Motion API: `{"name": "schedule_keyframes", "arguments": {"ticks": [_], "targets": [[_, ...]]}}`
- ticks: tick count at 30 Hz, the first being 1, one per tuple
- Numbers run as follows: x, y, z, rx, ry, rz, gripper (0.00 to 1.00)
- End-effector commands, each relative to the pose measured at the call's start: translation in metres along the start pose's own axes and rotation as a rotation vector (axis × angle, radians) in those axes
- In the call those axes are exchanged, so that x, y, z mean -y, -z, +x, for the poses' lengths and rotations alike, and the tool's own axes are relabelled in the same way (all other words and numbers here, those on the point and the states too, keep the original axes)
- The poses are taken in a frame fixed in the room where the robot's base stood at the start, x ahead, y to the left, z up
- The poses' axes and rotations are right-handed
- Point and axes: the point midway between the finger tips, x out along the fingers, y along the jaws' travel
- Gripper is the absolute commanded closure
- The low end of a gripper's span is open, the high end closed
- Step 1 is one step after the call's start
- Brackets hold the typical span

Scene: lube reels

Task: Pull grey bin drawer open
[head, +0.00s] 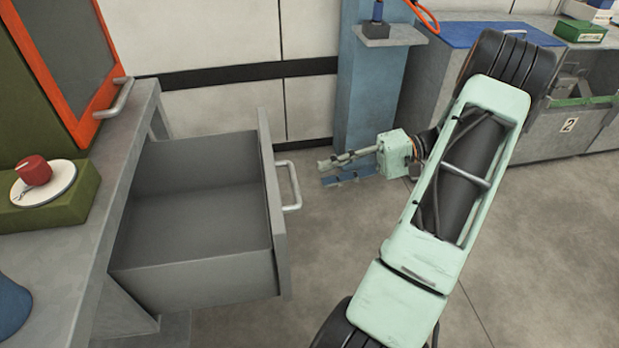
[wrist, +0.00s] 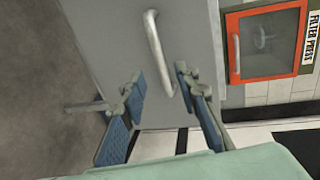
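The grey bin drawer (head: 200,282) stands pulled out from the grey bench at the left of the head view, and its empty inside shows. Its front panel (wrist: 95,30) fills the upper left of the wrist view. A pale bar handle (head: 293,187) is on the front panel. The handle also shows in the wrist view (wrist: 156,48), ahead of the fingertips. My gripper (head: 325,173) is to the right of the handle, apart from it in the head view. In the wrist view my gripper's fingers (wrist: 159,76) are spread with nothing held between them.
A grey bench (head: 75,245) at the left carries a green box with a red knob (head: 34,170) and an orange-framed door (head: 75,55). A blue post (head: 368,95) stands behind my gripper. Grey cabinets (head: 560,130) line the back right. The floor (head: 545,255) at right is clear.

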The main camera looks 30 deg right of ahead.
Motion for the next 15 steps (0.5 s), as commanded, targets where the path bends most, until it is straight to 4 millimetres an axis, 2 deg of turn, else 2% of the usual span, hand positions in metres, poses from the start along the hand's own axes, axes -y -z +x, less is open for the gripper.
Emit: {"name": "schedule_keyframes", "arguments": {"ticks": [1, 6, 15], "targets": [[-0.001, 0.0, -0.009, -0.002, 0.0, 0.001, 0.71], [-0.001, 0.0, -0.025, 0.0, 0.0, 0.0, 0.71], [0.0, 0.0, -0.029, 0.001, 0.001, 0.001, 0.71]]}}
